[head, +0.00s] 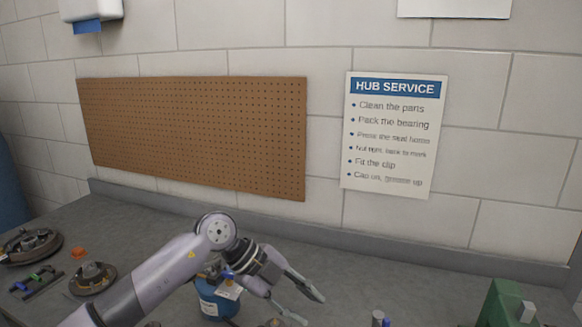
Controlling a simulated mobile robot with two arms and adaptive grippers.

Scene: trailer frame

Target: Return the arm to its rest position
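My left arm comes in from the lower left and reaches over the grey bench. My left gripper (298,304) is at its end, low in the middle of the head view. Its two fingers are spread apart, pointing down and right, with nothing seen between them. A blue can (217,301) with a pale label stands behind the wrist, partly hidden by the arm. My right arm and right gripper are not seen.
The grey bench (350,265) is clear behind the gripper. At left are a hub-like part (30,246), another round part (92,278) and an orange piece (79,253). A green object (500,305) stands at right. A pegboard (200,135) and a sign (394,135) hang on the wall.

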